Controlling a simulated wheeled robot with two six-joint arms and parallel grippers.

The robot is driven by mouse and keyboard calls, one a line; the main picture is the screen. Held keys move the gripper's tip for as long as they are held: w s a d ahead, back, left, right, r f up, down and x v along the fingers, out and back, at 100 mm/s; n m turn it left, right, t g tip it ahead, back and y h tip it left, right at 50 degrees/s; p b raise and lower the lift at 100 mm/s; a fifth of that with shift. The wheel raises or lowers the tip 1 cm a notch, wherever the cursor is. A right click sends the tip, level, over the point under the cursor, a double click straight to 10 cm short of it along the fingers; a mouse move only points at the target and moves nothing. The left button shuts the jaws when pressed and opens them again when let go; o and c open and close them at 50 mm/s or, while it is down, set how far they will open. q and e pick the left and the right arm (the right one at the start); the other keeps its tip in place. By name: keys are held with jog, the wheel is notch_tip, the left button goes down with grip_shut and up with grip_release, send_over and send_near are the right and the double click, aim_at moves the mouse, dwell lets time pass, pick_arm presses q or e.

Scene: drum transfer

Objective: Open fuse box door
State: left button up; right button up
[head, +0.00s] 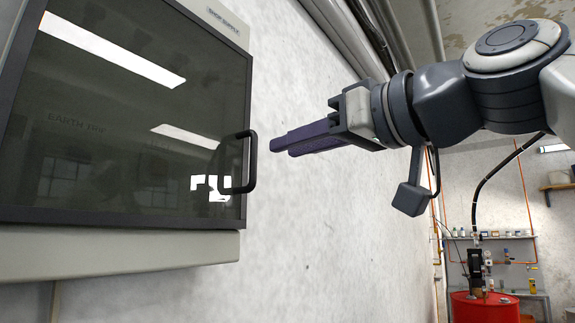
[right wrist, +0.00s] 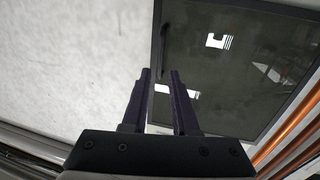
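The fuse box door (head: 120,140) is a dark glossy panel in a black frame and looks closed, with reflections on it. It also shows in the right wrist view (right wrist: 245,80). Its black bar handle (head: 252,162) stands on the door's right edge. The grey fuse box body (head: 110,252) is on the white wall. My right gripper (head: 274,146) points left at the handle, a short way to its right and apart from it. In the right wrist view its two purple-dark fingers (right wrist: 160,74) have an empty gap between them. My left gripper is not in view.
Pipes (head: 350,40) run along the wall above and behind my right arm. A red drum (head: 485,308) with a pump stands at the far right, near a shelf (head: 490,237) with small items. The wall right of the box is clear.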

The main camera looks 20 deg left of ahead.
aim_at(256, 158)
jog(key=p+x, duration=0.4)
jog(key=x, duration=0.4)
jog(key=shift+w+a, duration=0.15)
jog(key=shift+a, duration=0.05)
jog(key=shift+w+a, duration=0.2)
jog(key=shift+a, duration=0.1)
grip_shut()
dwell(0.8)
